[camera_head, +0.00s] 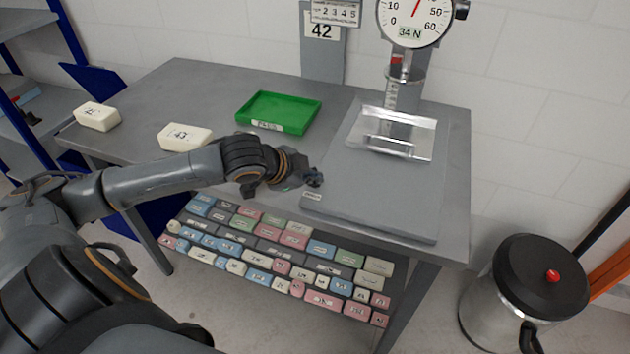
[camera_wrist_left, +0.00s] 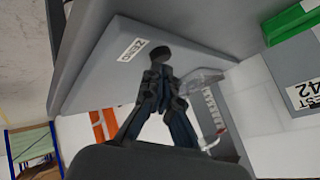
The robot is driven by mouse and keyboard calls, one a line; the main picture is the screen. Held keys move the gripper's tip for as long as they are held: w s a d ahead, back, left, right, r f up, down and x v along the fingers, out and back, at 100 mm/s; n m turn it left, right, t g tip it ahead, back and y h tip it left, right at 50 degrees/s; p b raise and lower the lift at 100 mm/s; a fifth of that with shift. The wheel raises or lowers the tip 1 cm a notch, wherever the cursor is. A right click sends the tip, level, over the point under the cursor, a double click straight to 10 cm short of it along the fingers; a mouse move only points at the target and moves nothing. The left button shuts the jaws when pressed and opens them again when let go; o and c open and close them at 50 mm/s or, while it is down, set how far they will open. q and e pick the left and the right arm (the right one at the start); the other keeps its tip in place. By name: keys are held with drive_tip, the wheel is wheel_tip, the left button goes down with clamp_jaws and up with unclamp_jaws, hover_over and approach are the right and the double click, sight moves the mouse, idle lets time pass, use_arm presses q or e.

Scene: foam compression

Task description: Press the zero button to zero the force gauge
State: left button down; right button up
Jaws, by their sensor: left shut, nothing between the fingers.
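The force gauge (camera_head: 415,18) stands at the back of the table, its red needle up and its display reading 34 N. Its grey base plate (camera_head: 385,190) lies in front, with a small white label (camera_head: 312,196) near its left front corner. The label also shows in the left wrist view (camera_wrist_left: 132,50). Beside it is a dark round knob (camera_wrist_left: 160,53), which looks like the zero button. My left gripper (camera_head: 314,178) is shut and empty at that corner. Its fingertips (camera_wrist_left: 160,78) line up with the knob; I cannot tell whether they touch it.
A green tray (camera_head: 279,112) sits left of the base plate. Two cream foam blocks (camera_head: 185,137) (camera_head: 97,116) lie farther left. A clear bracket (camera_head: 392,133) stands under the gauge. A rack of coloured blocks (camera_head: 275,255) hangs below the front edge. A lidded bin (camera_head: 525,290) stands at right.

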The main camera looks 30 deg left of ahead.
use_arm(q)
drive_tip(key=shift+f, duration=0.15)
idle(0.4)
drive_tip(key=shift+s+f, duration=0.15)
drive_tip(key=shift+f, duration=0.2)
drive_tip(key=shift+r+p, duration=0.25)
drive_tip(key=shift+p, duration=0.55)
wheel_tip(320, 180, up, 6)
drive_tip(key=p, duration=0.7)
drive_tip(key=shift+r+p, duration=0.2)
drive_tip(key=shift+p, duration=0.1)
drive_tip(key=shift+f, duration=0.1)
